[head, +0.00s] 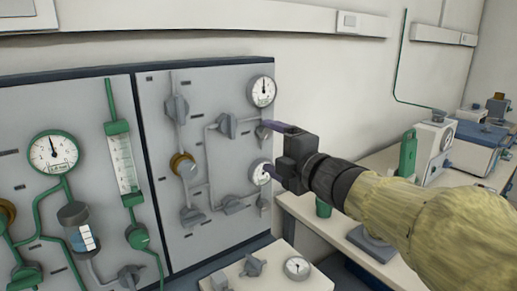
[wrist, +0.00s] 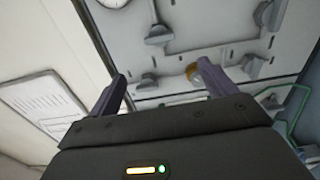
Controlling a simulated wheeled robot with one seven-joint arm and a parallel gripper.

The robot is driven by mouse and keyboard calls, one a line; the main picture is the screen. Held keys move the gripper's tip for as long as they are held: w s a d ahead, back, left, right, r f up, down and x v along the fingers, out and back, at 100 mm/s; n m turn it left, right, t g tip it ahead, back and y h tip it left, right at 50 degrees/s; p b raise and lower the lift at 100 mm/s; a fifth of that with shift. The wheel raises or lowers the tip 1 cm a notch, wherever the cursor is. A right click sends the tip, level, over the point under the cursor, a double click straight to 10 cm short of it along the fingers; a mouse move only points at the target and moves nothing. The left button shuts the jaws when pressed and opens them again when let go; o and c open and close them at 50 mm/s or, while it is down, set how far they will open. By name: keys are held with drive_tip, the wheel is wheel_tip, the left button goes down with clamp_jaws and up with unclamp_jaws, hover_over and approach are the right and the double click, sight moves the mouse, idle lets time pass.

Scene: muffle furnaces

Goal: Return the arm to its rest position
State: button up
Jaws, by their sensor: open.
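My gripper (head: 268,149) is at the end of my outstretched arm, in front of the right edge of the grey valve panel (head: 151,137) in the head view. Its two purple fingers are apart with nothing between them. In the wrist view my gripper (wrist: 157,92) is also open and empty, with the panel (wrist: 215,22) beyond the fingers. A brass-coloured fitting (wrist: 193,71) shows behind the right finger. I cannot tell from these views whether a finger touches the panel.
Several grey valve knobs and a gauge (head: 262,91) stick out near my gripper. A green flow tube (head: 123,162) is further left. A bench (head: 299,208) with instruments stands behind my arm, and a small valve box (head: 296,268) is below. Open air lies above my arm.

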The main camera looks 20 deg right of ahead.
idle(0.3)
wheel_tip(320, 180, down, 20)
drive_tip(key=m+g+h, duration=0.6)
drive_tip(key=m, duration=0.8)
drive_tip(key=s+a+f+m+g, duration=0.3)
drive_tip(key=s+f+m+g, duration=0.1)
drive_tip(key=s+f, duration=0.3)
drive_tip(key=s+a+f+m+g, duration=0.2)
drive_tip(key=s+f+m+g, duration=0.2)
drive_tip(key=s+f, duration=0.3)
wheel_tip(320, 180, up, 19)
drive_tip(key=p, duration=1.9)
drive_tip(key=shift+w+f+g, duration=0.2)
drive_tip(key=shift+g, duration=0.1)
